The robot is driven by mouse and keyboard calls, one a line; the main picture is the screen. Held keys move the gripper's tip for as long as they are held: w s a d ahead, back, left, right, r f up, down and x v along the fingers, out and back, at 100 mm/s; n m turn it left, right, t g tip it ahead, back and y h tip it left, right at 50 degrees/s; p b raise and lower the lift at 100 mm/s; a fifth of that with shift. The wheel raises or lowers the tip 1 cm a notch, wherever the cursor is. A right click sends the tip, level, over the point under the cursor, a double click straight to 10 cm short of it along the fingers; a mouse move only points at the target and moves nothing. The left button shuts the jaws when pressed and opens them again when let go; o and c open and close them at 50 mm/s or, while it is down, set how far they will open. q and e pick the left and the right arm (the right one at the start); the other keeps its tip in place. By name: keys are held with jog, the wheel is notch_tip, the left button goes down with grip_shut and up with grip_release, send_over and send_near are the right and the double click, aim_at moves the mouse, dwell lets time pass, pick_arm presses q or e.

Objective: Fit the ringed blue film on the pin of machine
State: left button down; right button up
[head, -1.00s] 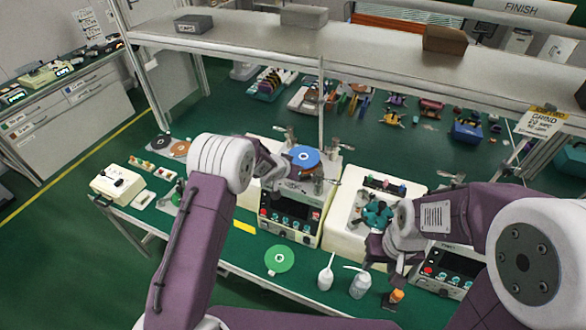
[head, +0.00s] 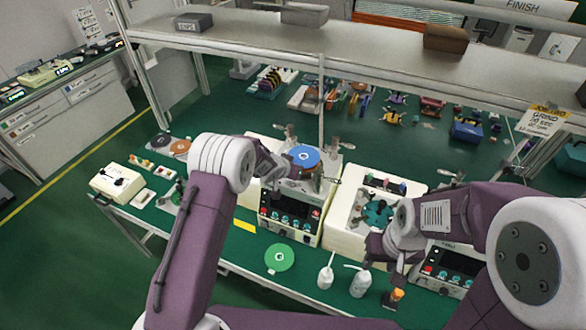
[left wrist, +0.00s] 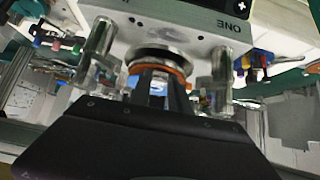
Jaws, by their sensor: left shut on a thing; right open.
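The blue film (head: 304,157) is a round blue disc with a pale centre. In the head view it is over the top of the left white machine (head: 285,210), which has a dark front panel. My left gripper (head: 284,170) is at the disc's left side, shut on it. In the left wrist view a small blue patch (left wrist: 157,88) shows between the dark fingers, before a metal round part with an orange rim (left wrist: 155,58). The pin is hidden, and I cannot tell whether the disc touches the machine. My right gripper (head: 375,250) is open beside the second machine (head: 345,205).
A green disc (head: 280,257) lies on the bench front. A shelf (head: 350,45) spans above the machines. Clear upright parts (left wrist: 98,48) flank my left fingers.

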pick_arm(q)
jog(key=shift+f+b, duration=0.6)
jog(key=shift+f, duration=0.2)
jog(key=c, duration=1.1)
grip_release()
jog(key=shift+c, duration=0.2)
jog(key=v, duration=0.9)
jog(key=shift+b, duration=0.45)
jog(key=shift+r, duration=0.1)
